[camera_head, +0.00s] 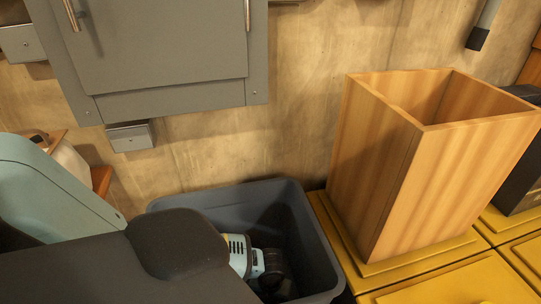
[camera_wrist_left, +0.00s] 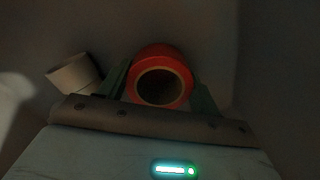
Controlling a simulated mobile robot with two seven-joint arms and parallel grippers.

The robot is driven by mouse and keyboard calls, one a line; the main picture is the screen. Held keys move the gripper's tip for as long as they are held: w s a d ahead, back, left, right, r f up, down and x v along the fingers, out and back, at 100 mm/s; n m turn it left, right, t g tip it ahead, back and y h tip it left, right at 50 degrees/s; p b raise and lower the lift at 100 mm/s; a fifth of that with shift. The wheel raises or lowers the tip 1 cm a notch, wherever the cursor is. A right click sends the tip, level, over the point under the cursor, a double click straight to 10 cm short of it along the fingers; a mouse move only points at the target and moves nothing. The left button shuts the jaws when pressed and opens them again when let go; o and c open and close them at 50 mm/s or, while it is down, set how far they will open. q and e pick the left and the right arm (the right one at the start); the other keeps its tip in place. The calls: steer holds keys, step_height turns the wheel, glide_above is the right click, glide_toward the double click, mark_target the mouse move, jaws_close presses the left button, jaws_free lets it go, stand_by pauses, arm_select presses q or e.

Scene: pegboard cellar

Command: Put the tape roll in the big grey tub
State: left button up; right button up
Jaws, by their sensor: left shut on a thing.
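The big grey tub (camera_head: 322,240) stands at the bottom middle of the head view, its open top facing up. My left arm reaches over its left side, and the hand of my left gripper (camera_wrist_left: 160,88) is down inside the tub. In the left wrist view its green fingers stand on either side of the red-orange tape roll (camera_wrist_left: 184,75), shut on it. The roll's pale core opening faces the camera. In the head view the fingertips and the tape roll are hidden. Whether the roll touches the tub floor I cannot tell. My right gripper is not in view.
A pale cylindrical thing (camera_wrist_left: 74,74) lies left of the tape roll in the dark wrist view. A tall open wooden box (camera_head: 385,165) stands on a yellow surface (camera_head: 440,285) right of the tub. A grey cabinet (camera_head: 160,50) hangs on the wall behind.

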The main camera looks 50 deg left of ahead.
arm_select(q)
steer(key=shift+f, duration=0.1)
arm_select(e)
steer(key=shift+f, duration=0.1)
arm_select(q)
steer(key=shift+f, duration=0.15)
steer(key=o, duration=1)
steer(key=shift+o, duration=0.2)
steer(key=shift+r, duration=0.25)
steer(key=shift+r, duration=0.35)
step_height(320, 180, up, 11)
steer(key=p, duration=0.2)
steer(key=shift+r, duration=0.2)
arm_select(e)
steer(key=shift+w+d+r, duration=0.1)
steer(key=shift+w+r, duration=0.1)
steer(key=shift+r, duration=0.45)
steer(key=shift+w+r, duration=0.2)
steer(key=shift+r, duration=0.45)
